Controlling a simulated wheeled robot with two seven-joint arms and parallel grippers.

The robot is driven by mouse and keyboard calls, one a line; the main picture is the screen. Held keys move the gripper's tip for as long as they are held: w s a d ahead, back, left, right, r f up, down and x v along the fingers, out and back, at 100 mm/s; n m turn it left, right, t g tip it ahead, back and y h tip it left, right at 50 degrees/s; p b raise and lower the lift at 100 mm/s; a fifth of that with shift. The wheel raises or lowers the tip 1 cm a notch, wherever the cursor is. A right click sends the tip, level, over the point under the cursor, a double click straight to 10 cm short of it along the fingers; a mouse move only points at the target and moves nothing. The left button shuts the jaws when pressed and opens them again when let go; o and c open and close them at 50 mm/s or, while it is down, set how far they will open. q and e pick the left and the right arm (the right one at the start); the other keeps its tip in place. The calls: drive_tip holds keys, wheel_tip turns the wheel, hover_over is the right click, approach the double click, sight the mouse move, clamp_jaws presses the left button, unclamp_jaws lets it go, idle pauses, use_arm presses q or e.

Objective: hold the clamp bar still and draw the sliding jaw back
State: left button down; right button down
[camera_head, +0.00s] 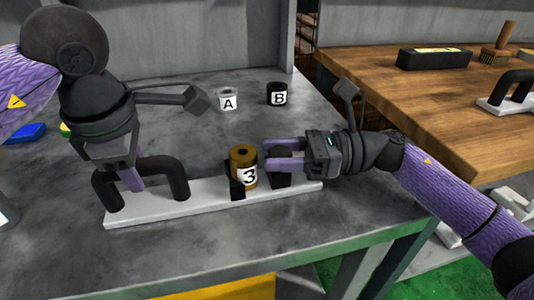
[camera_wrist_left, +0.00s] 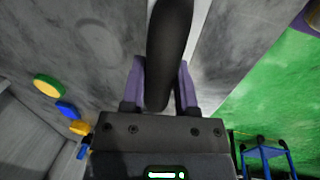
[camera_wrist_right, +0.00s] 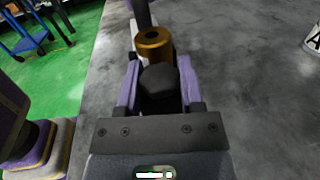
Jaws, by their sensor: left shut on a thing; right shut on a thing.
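The white clamp bar (camera_head: 205,204) lies on the grey metal table with a black arched handle (camera_head: 140,165) at its left end. My left gripper (camera_head: 132,180) is shut on that handle; the left wrist view shows the black handle (camera_wrist_left: 168,60) between the fingers. A brass cylinder marked 3 (camera_head: 243,168) stands upright on the bar, beside a black fixed jaw (camera_head: 236,188). The black sliding jaw (camera_head: 281,180) is to the right of the cylinder. My right gripper (camera_head: 284,155) is shut on it; the jaw's dark knob (camera_wrist_right: 159,83) shows between its fingers, just short of the brass cylinder (camera_wrist_right: 153,45).
A wooden bench (camera_head: 440,95) to the right holds a black box (camera_head: 434,58) and a brush. The table's front edge is near the bar.

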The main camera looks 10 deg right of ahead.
use_arm(q)
drive_tip(key=shift+a, duration=0.1)
use_arm(e)
drive_tip(key=shift+d+f, duration=0.15)
drive_tip(key=shift+d, duration=0.75)
drive_tip(key=shift+c, duration=1.1)
unclamp_jaws()
drive_tip(key=shift+d, duration=0.1)
wheel_tip(320, 180, up, 10)
use_arm(q)
drive_tip(key=shift+c, duration=1.4)
unclamp_jaws()
